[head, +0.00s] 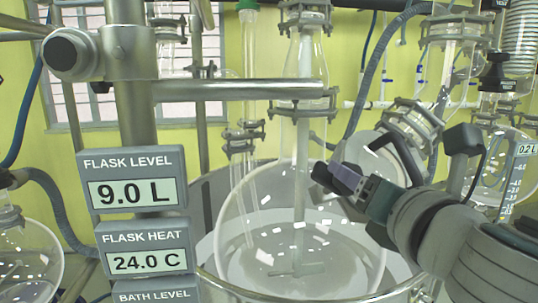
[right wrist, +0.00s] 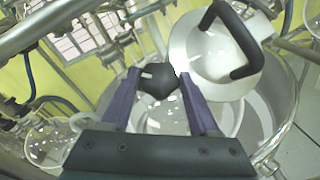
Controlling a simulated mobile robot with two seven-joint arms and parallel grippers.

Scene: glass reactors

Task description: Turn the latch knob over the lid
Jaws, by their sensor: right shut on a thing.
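The dark latch knob (right wrist: 158,80) sits between the two purple fingers of my right gripper (right wrist: 157,86) in the right wrist view. The fingers are shut on it from both sides. The pale round lid (right wrist: 190,52), with a black loop handle (right wrist: 236,42), is just right of the knob there and stands open, tilted. In the head view my right gripper (head: 338,180) comes in from the right, in front of the large glass flask (head: 250,225). The fingers largely hide the knob in that view. My left gripper is not in view.
Display panels (head: 135,193) reading flask level and flask heat stand at the left on a metal post. A horizontal metal bar (head: 230,90) crosses above the flask. The round metal bath (head: 205,200) surrounds the flask. More glassware and hoses crowd the right side.

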